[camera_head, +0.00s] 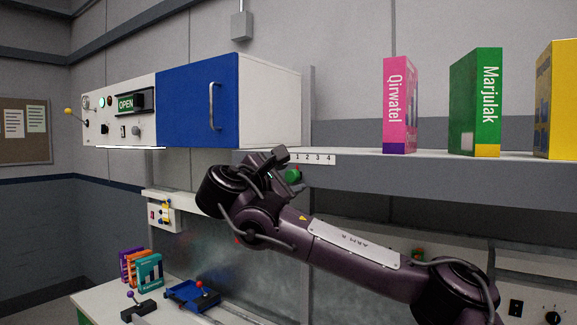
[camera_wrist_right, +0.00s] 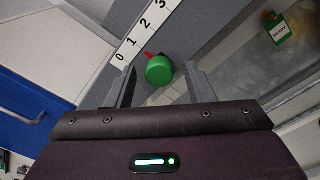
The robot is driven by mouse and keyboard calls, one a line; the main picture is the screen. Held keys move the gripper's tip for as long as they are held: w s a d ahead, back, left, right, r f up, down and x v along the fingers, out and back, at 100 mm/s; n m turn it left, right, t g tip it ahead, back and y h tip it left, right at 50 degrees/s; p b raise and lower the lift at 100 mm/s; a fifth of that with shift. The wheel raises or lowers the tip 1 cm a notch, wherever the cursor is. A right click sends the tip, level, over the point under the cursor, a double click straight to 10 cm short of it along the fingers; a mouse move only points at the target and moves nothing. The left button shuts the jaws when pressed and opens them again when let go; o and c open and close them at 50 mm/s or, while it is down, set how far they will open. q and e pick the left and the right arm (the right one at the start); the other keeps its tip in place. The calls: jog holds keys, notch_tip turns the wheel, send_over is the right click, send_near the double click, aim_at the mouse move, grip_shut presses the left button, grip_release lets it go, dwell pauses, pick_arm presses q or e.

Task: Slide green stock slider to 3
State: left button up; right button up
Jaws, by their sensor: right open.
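The green stock slider (camera_wrist_right: 159,70) is a round green knob with a red pointer, beside a white number strip (camera_wrist_right: 130,45). In the right wrist view its pointer is near the 0 and 1 end. In the head view the knob (camera_head: 293,175) shows under the shelf edge, partly behind my right gripper (camera_head: 277,158). In the right wrist view my right gripper (camera_wrist_right: 162,82) is open, with the knob between and slightly beyond its fingertips. I cannot tell whether either finger touches it. My left gripper is in neither view.
A wall cabinet with a blue door (camera_head: 197,103) is left of the strip. The shelf (camera_head: 350,160) carries a pink box (camera_head: 399,105), a green box (camera_head: 475,103) and a yellow box (camera_head: 557,100). A blue lever device (camera_head: 192,296) sits on the lower counter.

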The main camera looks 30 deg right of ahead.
jog(key=shift+w+d, duration=0.15)
jog(key=shift+d, duration=0.15)
